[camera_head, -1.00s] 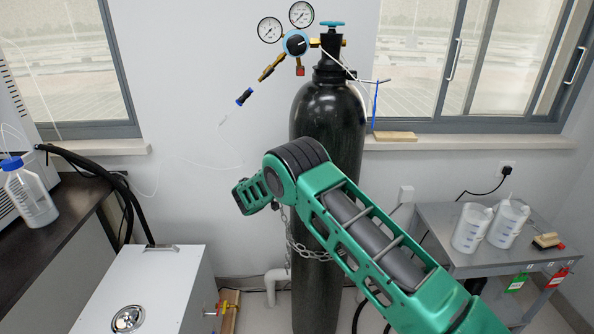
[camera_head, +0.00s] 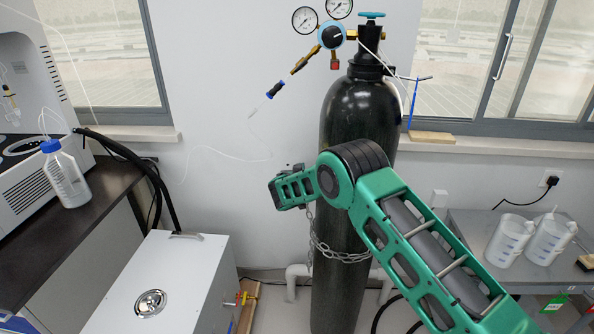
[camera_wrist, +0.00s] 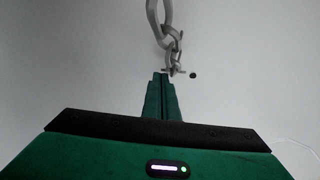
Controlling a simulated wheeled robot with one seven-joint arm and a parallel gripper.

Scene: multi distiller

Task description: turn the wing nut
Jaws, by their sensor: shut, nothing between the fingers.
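In the wrist view my gripper (camera_wrist: 163,77) is shut and empty, its green fingertips together. A metal chain (camera_wrist: 168,35) hangs just beyond the fingertips, against the grey wall. A small grey fitting (camera_wrist: 177,70) shows at the chain's lower end, right of the tips; I cannot tell whether it is the wing nut. A small dark dot (camera_wrist: 193,75) lies to its right. I cannot tell whether the tips touch the chain. In the head view the chain (camera_head: 340,256) runs around the black gas cylinder (camera_head: 350,150), partly behind my green arm, and the fingertips cannot be made out.
A pressure regulator (camera_head: 331,36) with gauges sits at the cylinder top. A white box (camera_head: 165,285) stands at lower left. A dark bench (camera_head: 105,190) holds a blue-capped bottle (camera_head: 66,175). A grey cart (camera_head: 480,225) with beakers (camera_head: 510,240) stands at right.

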